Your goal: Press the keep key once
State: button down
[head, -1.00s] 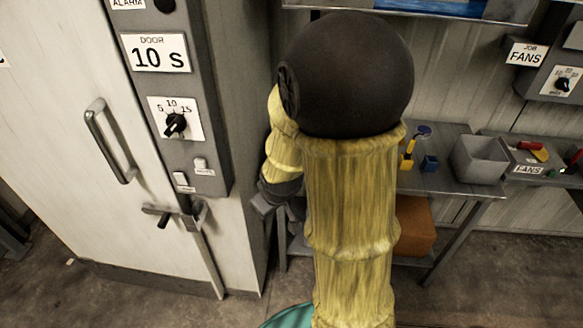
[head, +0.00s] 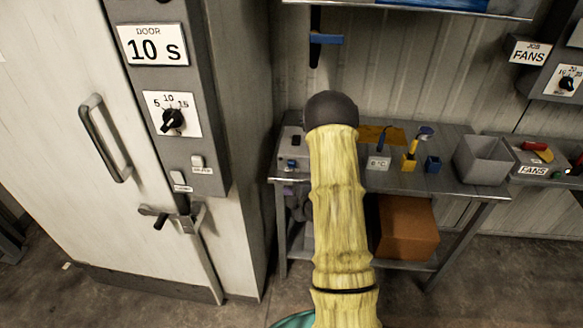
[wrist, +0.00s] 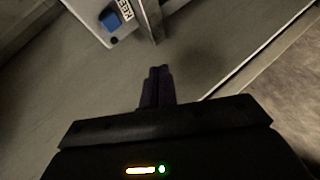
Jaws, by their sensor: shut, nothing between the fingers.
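In the wrist view a blue key (wrist: 111,20) sits on a pale grey unit, beside a white label (wrist: 126,9) that appears to read KEEP. My gripper (wrist: 158,70) is shut and empty, its dark fingertips below and right of the blue key in the picture and apart from it. In the head view my arm hides the gripper. A grey box (head: 291,143) with a small blue part (head: 291,163) stands at the left end of the bench; I cannot tell for sure whether this is the same key.
A tall cabinet (head: 60,190) with a door handle, dial and small switches stands left. The metal bench (head: 440,184) carries small tools, a blue block (head: 432,163) and a grey bin (head: 482,160). A brown box (head: 408,225) sits below. A FANS tray (head: 545,160) is right.

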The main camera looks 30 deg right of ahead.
jog(key=p, duration=0.2)
send_near(289, 168)
jog(key=w+a+f, duration=0.3)
jog(key=shift+w+d+r+b, duration=0.25)
jog(key=shift+w+d+b, duration=0.1)
jog(key=shift+w+d, duration=0.3)
jog(key=shift+w, duration=0.1)
dwell(1.6)
jog(key=shift+w+d, duration=0.15)
jog(key=shift+w, duration=0.15)
jog(key=shift+w+d+b, duration=0.35)
jog(key=shift+w+b, duration=0.1)
jog(key=shift+b, duration=0.05)
dwell(0.9)
dwell(0.3)
jog(key=shift+s+a, duration=0.55)
jog(key=shift+s, duration=0.25)
